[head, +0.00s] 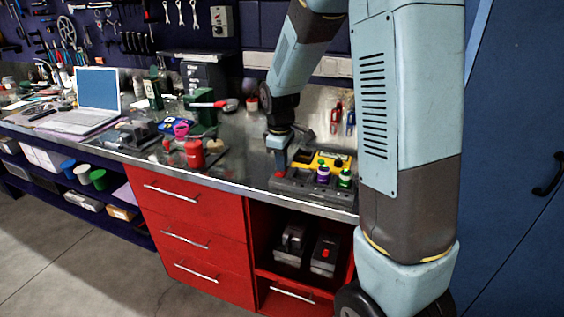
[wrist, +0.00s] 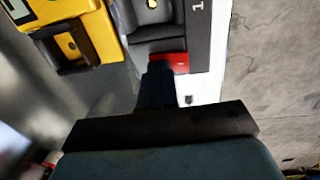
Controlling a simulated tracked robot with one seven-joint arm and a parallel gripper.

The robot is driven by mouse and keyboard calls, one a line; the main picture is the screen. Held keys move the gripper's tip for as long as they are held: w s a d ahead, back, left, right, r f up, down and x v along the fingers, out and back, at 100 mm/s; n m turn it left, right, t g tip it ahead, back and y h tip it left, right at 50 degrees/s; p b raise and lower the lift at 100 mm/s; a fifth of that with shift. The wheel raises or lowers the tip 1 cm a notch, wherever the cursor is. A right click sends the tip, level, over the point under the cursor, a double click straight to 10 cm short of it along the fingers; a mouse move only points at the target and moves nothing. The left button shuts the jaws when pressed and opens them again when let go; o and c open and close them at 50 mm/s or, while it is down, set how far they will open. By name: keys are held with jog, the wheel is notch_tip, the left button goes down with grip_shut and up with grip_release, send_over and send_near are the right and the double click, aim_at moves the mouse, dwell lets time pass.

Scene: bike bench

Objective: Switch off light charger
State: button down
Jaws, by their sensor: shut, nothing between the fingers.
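The light charger is a dark grey dock (head: 308,187) on the front edge of the metal bench, holding a purple-and-black light (head: 323,174) and a green-and-black light (head: 345,179). In the wrist view the charger (wrist: 197,35) shows a numeral 1 on its edge. A red switch (head: 280,176) is at the charger's left end; in the wrist view the red switch (wrist: 180,61) shows just beyond my fingertips. My gripper (head: 280,168) is shut and empty, pointing down right at this switch. I cannot tell if the fingers touch it, or which way it is set.
A yellow device (head: 338,160) lies just behind the charger. Red clamps and a red bottle (head: 194,153) stand to the left, with a laptop (head: 98,90) farther left. Bare bench lies left of my gripper. Red drawers (head: 190,220) are below.

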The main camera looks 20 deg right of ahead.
aim_at(279, 173)
jog(key=shift+s+f, duration=0.3)
jog(key=shift+s, duration=0.15)
jog(key=shift+s+a+r, duration=0.15)
jog(key=shift+s+a, duration=0.15)
jog(key=shift+s, duration=0.05)
jog(key=shift+w+r, duration=0.1)
jog(key=shift+r, duration=0.4)
notch_tip(279, 173, up, 13)
jog(key=shift+s+a, duration=0.3)
jog(key=shift+s, duration=0.1)
jog(key=shift+w, duration=0.1)
jog(key=shift+w+r, duration=0.15)
jog(key=shift+w, duration=0.2)
